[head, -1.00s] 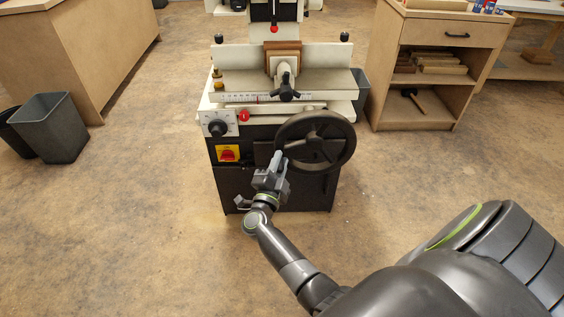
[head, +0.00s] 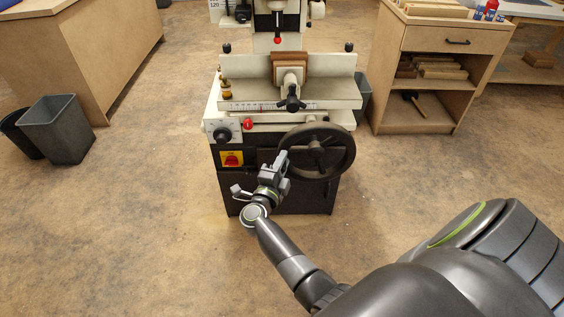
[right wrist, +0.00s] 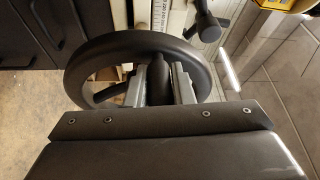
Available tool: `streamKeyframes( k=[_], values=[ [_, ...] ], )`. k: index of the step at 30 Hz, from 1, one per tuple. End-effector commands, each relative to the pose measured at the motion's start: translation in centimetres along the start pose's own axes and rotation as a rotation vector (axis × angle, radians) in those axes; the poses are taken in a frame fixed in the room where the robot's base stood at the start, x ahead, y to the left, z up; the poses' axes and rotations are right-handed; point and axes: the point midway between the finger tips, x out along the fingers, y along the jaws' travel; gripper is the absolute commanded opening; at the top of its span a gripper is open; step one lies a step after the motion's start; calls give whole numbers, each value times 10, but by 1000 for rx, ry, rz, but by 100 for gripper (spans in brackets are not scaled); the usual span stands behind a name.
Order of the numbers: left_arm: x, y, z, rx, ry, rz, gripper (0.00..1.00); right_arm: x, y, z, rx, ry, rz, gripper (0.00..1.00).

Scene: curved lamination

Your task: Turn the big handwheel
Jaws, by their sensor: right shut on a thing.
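The big handwheel (head: 347,162) is a dark, spoked wheel on the front right of a cream and black machine. Its dark rim and spokes also show in the right wrist view (right wrist: 96,55). My right gripper (head: 281,158) is at the left side of the wheel. In the right wrist view its grey fingers (right wrist: 160,80) stand on both sides of a dark handle (right wrist: 158,84) of the wheel and are shut on it. The fingers hide part of the handle and rim. My left gripper is not in view.
The machine (head: 277,200) has a dial (head: 222,135), a red knob (head: 248,124) and a yellow-red switch (head: 232,159) left of the wheel. Grey bins (head: 62,135) stand at the left and a wooden cabinet (head: 420,118) at the right. The floor in front is open.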

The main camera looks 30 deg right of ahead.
Motion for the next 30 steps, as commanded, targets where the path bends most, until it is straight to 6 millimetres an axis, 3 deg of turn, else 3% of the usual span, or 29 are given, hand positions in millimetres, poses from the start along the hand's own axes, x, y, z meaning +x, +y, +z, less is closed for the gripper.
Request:
streamKeyframes(
  k=[14,15,20,30],
  values=[
    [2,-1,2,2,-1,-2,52,1,-4,0,10,1,-3,0],
    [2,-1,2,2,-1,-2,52,1,-4,0,10,1,-4,23],
    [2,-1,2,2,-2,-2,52,1,-3,0,9,1,-2,43],
    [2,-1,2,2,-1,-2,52,-1,-1,0,7,0,2,43]
  ],
)
